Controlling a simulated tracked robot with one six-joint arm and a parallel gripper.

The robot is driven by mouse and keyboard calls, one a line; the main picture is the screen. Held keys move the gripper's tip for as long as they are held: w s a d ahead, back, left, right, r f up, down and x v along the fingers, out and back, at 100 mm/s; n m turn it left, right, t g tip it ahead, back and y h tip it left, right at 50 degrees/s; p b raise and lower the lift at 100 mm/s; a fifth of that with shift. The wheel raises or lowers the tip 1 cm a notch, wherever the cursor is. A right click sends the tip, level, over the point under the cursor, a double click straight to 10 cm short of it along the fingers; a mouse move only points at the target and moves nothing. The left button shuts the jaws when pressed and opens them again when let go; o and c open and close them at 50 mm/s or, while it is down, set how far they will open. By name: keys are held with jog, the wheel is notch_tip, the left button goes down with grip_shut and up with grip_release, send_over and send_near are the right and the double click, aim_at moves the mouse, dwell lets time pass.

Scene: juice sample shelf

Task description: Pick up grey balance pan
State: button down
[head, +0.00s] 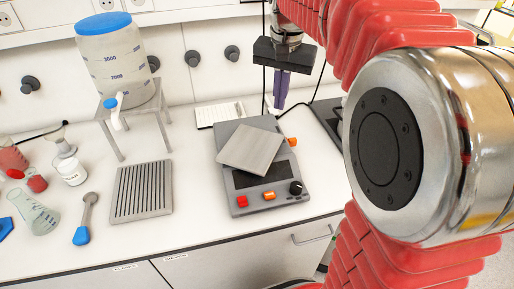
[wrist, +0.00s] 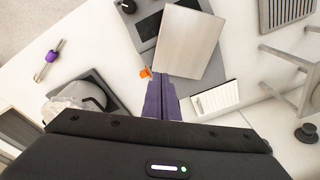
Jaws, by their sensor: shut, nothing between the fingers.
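The grey balance pan (head: 251,150) is a flat square plate. It lies askew on top of the dark grey balance (head: 243,197), which has a red button, an orange button and a black knob on its front. The pan also shows in the wrist view (wrist: 182,41), beyond my fingertips. My gripper (head: 279,102) has purple fingers, shut with nothing between them. It hangs above the bench behind and to the right of the pan, apart from it. In the wrist view the closed fingers (wrist: 160,88) point toward the pan's near edge.
A ribbed grey rack (head: 143,190) lies left of the balance. A stand (head: 113,135) holds a large blue-capped container (head: 115,62). A white notepad (head: 219,114) lies behind the balance. Flasks and a blue-ended scoop (head: 84,222) are at far left. The bench's front edge is near.

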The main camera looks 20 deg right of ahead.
jog(key=s+a+f+n+t, duration=0.1)
jog(key=s+a+f+n, duration=0.1)
jog(key=s, duration=0.4)
jog(key=s+a+f+n+t, duration=0.1)
jog(key=s+a+f+n, duration=0.2)
jog(key=s, duration=0.4)
jog(key=s+a+f+n+t, duration=0.2)
jog(key=s+a, duration=0.2)
jog(key=s, duration=0.3)
jog(key=shift+a+f+n, duration=0.25)
jog(key=shift+f+n, duration=0.05)
jog(key=shift+s, duration=0.25)
